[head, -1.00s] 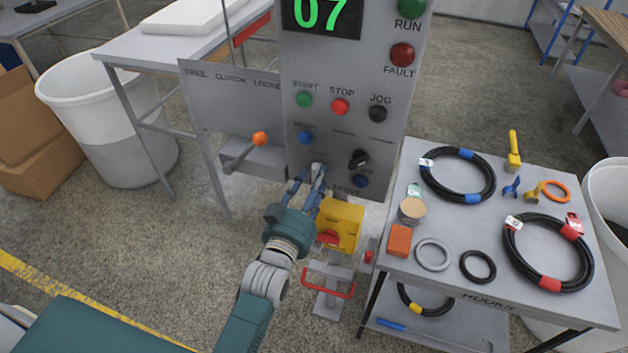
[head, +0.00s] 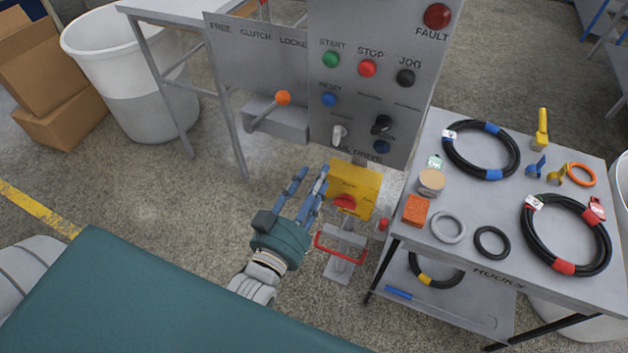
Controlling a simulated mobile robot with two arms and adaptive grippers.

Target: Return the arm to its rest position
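My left gripper (head: 308,189) is in the lower middle of the head view, in front of and below the grey control panel (head: 365,110). Its two blue-grey fingers point up and are spread apart, with nothing between them. They are clear of the panel's knobs, just left of the yellow box (head: 352,187) with a red button. The light selector knob (head: 338,134) on the panel is in plain sight. My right gripper is not in the view.
A grey cart (head: 470,215) with coiled black hoses (head: 481,150), rings and small parts stands to the right. A red bar handle (head: 341,256) is close beside my gripper. An orange-tipped lever (head: 283,98) sticks out at the left. Open floor lies left of the gripper.

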